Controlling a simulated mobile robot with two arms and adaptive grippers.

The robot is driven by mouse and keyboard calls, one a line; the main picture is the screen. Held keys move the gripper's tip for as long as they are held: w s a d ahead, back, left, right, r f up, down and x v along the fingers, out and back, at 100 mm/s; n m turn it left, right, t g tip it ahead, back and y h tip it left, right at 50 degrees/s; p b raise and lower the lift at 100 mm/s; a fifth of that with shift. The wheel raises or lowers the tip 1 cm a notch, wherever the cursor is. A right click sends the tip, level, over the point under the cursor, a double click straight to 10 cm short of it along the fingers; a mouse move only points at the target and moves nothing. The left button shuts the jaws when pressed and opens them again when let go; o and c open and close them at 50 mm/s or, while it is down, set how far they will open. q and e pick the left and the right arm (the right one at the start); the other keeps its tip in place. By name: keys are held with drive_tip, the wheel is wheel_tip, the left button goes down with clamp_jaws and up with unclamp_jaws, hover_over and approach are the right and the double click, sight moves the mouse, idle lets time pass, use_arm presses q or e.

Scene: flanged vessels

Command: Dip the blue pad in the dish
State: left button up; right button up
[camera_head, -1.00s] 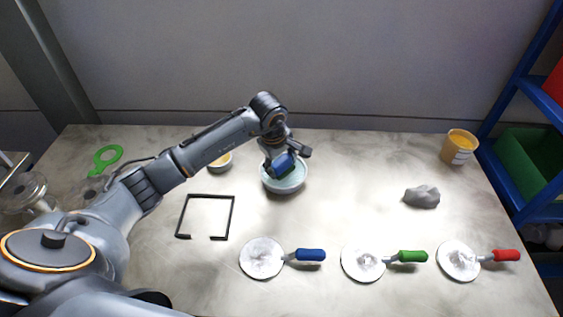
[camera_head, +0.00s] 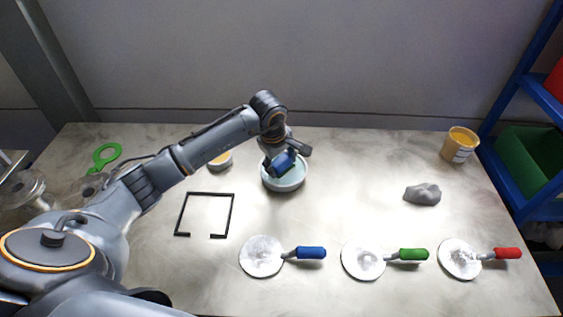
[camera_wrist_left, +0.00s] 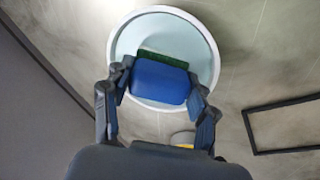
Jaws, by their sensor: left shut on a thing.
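The blue pad (camera_head: 284,163) is between the fingers of my left gripper (camera_head: 280,160), over the dish. In the left wrist view the blue pad (camera_wrist_left: 160,82) has a green layer on its far side, and the fingers of my left gripper (camera_wrist_left: 158,95) are shut on its two sides. The dish (camera_head: 296,182) is a round white bowl with pale blue-green content. It also shows in the left wrist view (camera_wrist_left: 209,50), behind the pad. I cannot tell whether the pad touches the content. My right gripper is not in view.
An empty black frame (camera_head: 232,215) lies left of the dish. A small yellow-filled bowl (camera_head: 222,162) is partly behind my arm. Discs with blue, green and red handles (camera_head: 311,253) line the front. A grey lump (camera_head: 422,194) and yellow tub (camera_head: 459,145) are at right.

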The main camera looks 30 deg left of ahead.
sight(283, 156)
use_arm(q)
drive_tip(key=shift+w+p+v, duration=0.2)
drive_tip(key=shift+p+v, duration=0.25)
drive_tip(key=shift+v, duration=0.4)
drive_tip(key=shift+w+p+v, duration=0.2)
drive_tip(key=shift+p+v, duration=0.3)
drive_tip(key=shift+v, duration=0.35)
drive_tip(key=shift+w+p+v, duration=0.2)
drive_tip(key=shift+p+v, duration=0.25)
drive_tip(key=shift+v, duration=0.35)
drive_tip(key=shift+r, duration=0.2)
drive_tip(key=shift+r, duration=0.1)
drive_tip(key=shift+w+p+v, duration=0.25)
drive_tip(key=shift+p+v, duration=0.25)
drive_tip(key=shift+v, duration=0.45)
drive_tip(key=shift+w+p+v, duration=0.2)
drive_tip(key=shift+p+v, duration=0.25)
drive_tip(key=shift+v, duration=0.5)
drive_tip(key=shift+d+r, duration=0.1)
drive_tip(key=shift+s, duration=0.1)
